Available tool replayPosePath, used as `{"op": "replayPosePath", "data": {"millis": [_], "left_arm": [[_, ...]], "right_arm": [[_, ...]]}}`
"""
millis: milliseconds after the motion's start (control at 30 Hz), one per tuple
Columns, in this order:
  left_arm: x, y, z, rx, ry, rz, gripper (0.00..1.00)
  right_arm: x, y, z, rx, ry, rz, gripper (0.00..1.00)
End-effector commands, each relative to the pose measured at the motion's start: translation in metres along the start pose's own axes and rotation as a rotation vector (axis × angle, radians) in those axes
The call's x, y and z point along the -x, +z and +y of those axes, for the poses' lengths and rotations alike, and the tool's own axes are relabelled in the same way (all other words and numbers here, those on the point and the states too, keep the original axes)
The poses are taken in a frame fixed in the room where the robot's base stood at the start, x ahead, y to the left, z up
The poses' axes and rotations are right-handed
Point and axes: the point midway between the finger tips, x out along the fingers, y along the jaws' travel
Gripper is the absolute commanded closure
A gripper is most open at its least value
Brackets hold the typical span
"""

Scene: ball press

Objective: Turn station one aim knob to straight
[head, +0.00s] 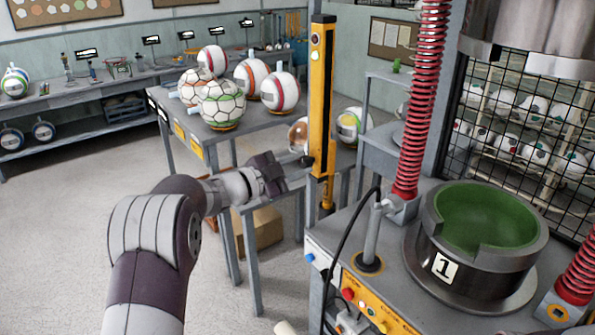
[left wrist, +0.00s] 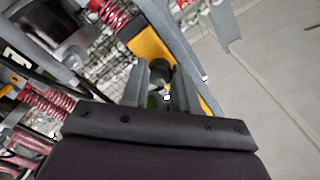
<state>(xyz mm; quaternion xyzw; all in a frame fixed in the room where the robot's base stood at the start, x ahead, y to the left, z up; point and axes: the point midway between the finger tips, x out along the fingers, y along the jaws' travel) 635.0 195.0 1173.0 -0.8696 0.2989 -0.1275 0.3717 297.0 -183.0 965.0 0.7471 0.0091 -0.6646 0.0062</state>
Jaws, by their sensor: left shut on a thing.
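The station one press stands at the right in the head view, with a green-lined round mould (head: 490,215) marked with a 1 plate (head: 444,267). A yellow and black post (head: 321,110) rises at its left; its yellow face also shows in the left wrist view (left wrist: 150,45). A small dark knob (head: 308,160) sticks out from the post's lower left side. My left gripper (head: 298,167) reaches it from the left and is shut on it. In the left wrist view the two fingers (left wrist: 160,80) flank the dark knob (left wrist: 160,67). The knob's pointing direction cannot be made out. My right gripper is not in view.
A grey table (head: 240,130) with several balls stands behind my left arm. A red spring column (head: 420,100) and a control panel (head: 365,305) with coloured buttons are on the press. A cardboard box (head: 262,229) sits under a table. The floor at left is clear.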

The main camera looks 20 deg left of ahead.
Motion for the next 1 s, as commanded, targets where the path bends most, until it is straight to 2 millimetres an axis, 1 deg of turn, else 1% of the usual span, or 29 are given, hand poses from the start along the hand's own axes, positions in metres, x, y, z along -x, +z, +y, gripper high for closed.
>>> {"op": "replayPosePath", "data": {"millis": [433,467,500,533,833,933,1000], "left_arm": [[0.0,0.001,0.001,-0.01,0.003,-0.002,1.0],[0.0,0.001,0.001,-0.01,0.003,-0.002,0.68],[0.0,0.001,0.001,-0.01,0.002,-0.002,0.55],[0.0,0.001,0.001,-0.01,0.002,-0.001,0.45],[0.002,0.001,0.001,-0.01,0.001,-0.001,0.45],[0.013,0.002,0.001,-0.01,0.0,-0.002,0.45],[0.03,0.002,0.002,-0.01,-0.002,-0.003,0.45]], "right_arm": [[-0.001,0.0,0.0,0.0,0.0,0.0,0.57],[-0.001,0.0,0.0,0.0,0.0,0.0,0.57],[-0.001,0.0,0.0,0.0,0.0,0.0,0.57],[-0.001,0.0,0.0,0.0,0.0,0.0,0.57],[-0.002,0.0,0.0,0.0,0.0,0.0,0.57],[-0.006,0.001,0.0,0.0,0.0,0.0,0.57],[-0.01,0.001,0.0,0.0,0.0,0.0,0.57]]}}
